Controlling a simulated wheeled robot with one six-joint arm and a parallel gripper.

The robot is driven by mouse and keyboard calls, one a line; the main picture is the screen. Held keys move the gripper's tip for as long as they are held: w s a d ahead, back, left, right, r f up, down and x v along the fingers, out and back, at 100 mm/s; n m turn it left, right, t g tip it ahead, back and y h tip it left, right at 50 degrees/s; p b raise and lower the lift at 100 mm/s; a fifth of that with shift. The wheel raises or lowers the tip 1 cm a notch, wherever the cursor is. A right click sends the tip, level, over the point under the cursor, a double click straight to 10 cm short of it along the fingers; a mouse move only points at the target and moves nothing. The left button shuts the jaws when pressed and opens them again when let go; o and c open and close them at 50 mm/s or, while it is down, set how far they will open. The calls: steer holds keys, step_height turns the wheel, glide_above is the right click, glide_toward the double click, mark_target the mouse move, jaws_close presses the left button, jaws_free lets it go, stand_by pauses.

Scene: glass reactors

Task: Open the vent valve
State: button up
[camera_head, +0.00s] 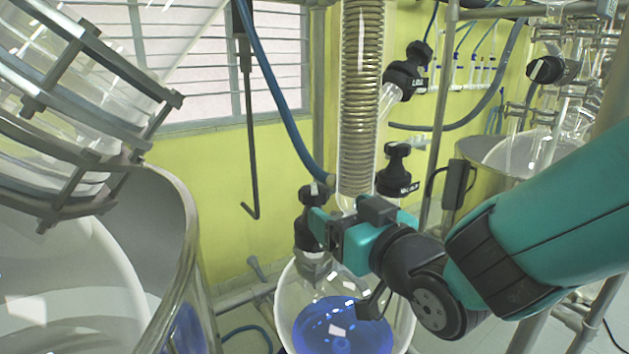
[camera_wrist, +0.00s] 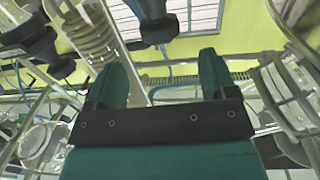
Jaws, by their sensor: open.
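Several black valve knobs show, and I cannot read which one is named vent. In the camera_head view one black valve (camera_head: 308,222) stands on the neck of the round flask, just left of my gripper (camera_head: 322,228). A second black valve (camera_head: 396,172) with a white label is right of the coil condenser, and a third (camera_head: 404,78) is higher up. In the camera_wrist view my gripper (camera_wrist: 163,72) is open, its two green fingers apart. A black knob (camera_wrist: 157,22) lies beyond the fingertips, roughly between them; I see no contact.
The round flask (camera_head: 292,308) with blue liquid is below my gripper. The glass coil condenser (camera_head: 361,100) rises just behind it. A large metal vessel (camera_head: 178,235) fills the left, and another vessel (camera_head: 478,165) stands at right. A blue hose (camera_head: 272,85) hangs near the window.

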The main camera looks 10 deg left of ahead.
mark_target(322, 198)
steer(key=p+x, duration=0.3)
steer(key=x, duration=0.5)
steer(key=shift+w+a, duration=0.25)
steer(key=shift+w, duration=0.05)
steer(key=c, duration=0.9)
